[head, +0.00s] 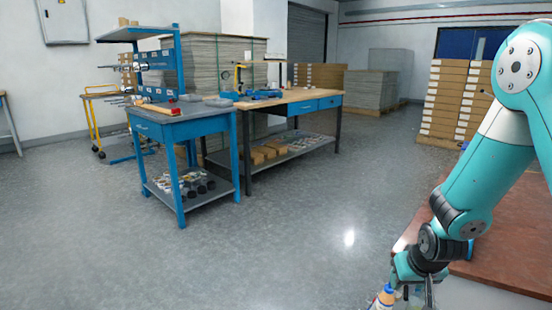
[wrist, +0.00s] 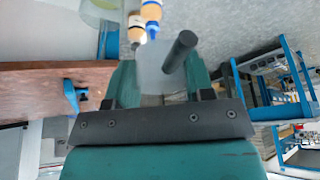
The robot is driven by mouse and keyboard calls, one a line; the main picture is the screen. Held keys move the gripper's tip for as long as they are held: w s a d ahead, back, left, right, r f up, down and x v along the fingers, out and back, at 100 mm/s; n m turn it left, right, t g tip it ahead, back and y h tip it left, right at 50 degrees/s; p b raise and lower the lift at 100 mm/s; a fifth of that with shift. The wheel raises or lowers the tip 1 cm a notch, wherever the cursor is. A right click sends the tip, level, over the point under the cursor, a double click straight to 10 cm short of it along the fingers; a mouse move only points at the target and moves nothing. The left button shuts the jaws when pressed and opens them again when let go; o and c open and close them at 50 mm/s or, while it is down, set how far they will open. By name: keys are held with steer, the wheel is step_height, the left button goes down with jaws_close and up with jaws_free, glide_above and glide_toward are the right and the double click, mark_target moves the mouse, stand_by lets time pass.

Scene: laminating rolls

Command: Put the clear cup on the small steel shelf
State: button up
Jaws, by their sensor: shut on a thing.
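My gripper (head: 412,288) is at the bottom right of the head view, low beside the brown-topped table. In the wrist view its teal fingers (wrist: 158,82) stand either side of a pale, see-through thing (wrist: 152,72), which looks like the clear cup; they are shut on it. Its outline is faint, and a dark rod (wrist: 181,50) crosses in front of it. I cannot single out the small steel shelf for sure. A grey shelf (head: 133,34) tops the blue workstation at the left of the head view.
Bottles with orange (head: 386,296) show close to my gripper, also in the wrist view (wrist: 150,10). The brown table (head: 500,250) is at right. A blue workbench (head: 185,122) and a wooden-topped bench (head: 300,96) stand across the room. The grey floor between is clear.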

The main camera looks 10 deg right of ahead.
steer(key=s+a+n, duration=0.2)
steer(key=a, duration=0.4)
step_height(320, 180, up, 15)
steer(key=s+p, duration=0.2)
steer(key=p, duration=2.1)
steer(key=shift+a+y+p, duration=0.2)
steer(key=shift+y+p, duration=0.1)
steer(key=shift+y, duration=0.1)
steer(key=shift+f, duration=0.1)
